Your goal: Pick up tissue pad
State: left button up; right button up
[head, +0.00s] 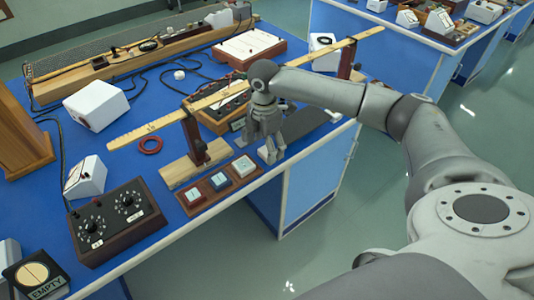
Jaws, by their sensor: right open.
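My right gripper (271,155) comes in from the right and points down over the front edge of the blue bench. It is open, with nothing seen between its fingers. Just left of it is a dark red-brown tray (207,204) with small square pads in a row. The pad nearest the gripper (243,166) is white; the middle pad (219,181) and the left pad (194,195) are pale with bluish marks. I cannot tell for certain which is the tissue pad. The gripper appears apart from the pads. My left gripper is not in view.
A wooden stand (196,160) carries a long yellow ruler (200,100) behind the tray. A dark dial box (115,220) stands to the left, with a red ring (150,145) behind. A dark flat plate (305,124) lies right of the gripper. The bench's front edge is close.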

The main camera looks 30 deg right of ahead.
notch_tip(320, 180, down, 2)
jog(key=shift+w+f, duration=0.1)
jog(key=shift+f, duration=0.3)
jog(key=shift+c, duration=1.9)
jog(key=c, duration=0.5)
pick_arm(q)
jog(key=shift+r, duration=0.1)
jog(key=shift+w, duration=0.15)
pick_arm(e)
jog(key=shift+r, duration=0.2)
